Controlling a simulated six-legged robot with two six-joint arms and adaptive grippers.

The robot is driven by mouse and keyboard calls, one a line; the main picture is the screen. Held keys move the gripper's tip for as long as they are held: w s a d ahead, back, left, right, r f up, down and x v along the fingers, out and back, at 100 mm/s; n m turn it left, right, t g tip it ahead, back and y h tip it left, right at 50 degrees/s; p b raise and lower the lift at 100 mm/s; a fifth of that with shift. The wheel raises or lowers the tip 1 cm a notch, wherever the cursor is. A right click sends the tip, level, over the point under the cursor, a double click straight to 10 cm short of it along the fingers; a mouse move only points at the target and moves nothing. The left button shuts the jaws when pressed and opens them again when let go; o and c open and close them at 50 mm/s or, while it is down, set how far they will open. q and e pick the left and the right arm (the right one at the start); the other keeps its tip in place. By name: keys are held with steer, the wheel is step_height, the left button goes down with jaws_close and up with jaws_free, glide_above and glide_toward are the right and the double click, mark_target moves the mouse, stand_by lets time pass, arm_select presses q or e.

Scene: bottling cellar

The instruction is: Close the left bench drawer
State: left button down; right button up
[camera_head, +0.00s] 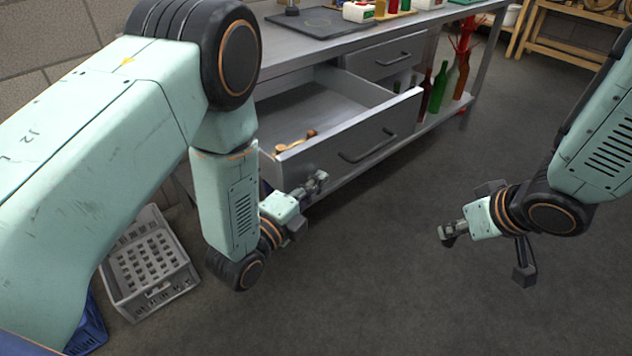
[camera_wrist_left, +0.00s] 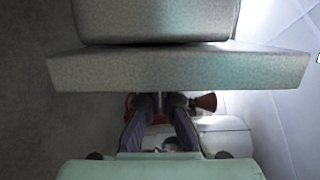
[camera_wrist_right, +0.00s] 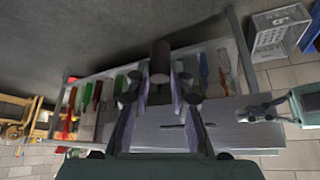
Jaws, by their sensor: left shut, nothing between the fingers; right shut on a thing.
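The left bench drawer (camera_head: 335,150) is pulled well out of the grey bench, with its dark handle (camera_head: 368,147) on the front face. Small wooden items (camera_head: 295,142) lie inside at its near end. My left gripper (camera_head: 320,180) is shut and empty, low by the near end of the drawer front. In the left wrist view a grey slab (camera_wrist_left: 180,68) spans the picture beyond the fingertips; whether they touch it is unclear. My right gripper (camera_head: 447,236) is out over the floor, shut on a dark cylindrical thing (camera_wrist_right: 160,60), seen near end-on.
The right bench drawer (camera_head: 385,56) is shut. Several bottles (camera_head: 438,86) stand on the lower shelf to the right. A dark mat (camera_head: 308,22) lies on the bench top. A grey crate (camera_head: 150,265) sits on the floor at left, beside a blue one (camera_head: 88,330). The floor in front is clear.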

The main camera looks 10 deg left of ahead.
arm_select(q)
steer(key=shift+w+a, duration=0.25)
steer(key=shift+a, duration=0.05)
steer(key=w+a, duration=0.4)
steer(key=a, duration=0.2)
steer(key=w+a+b, duration=0.1)
steer(key=w+a, duration=0.3)
steer(key=a, duration=0.1)
steer(key=w+a+b, duration=0.1)
steer(key=w+a, duration=0.3)
steer(key=a, duration=0.2)
steer(key=shift+w+a, duration=0.35)
steer(key=shift+w, duration=0.05)
steer(key=shift+w+a, duration=0.35)
steer(key=shift+a, duration=0.1)
steer(key=shift+d, duration=0.1)
steer(key=shift+d, duration=0.1)
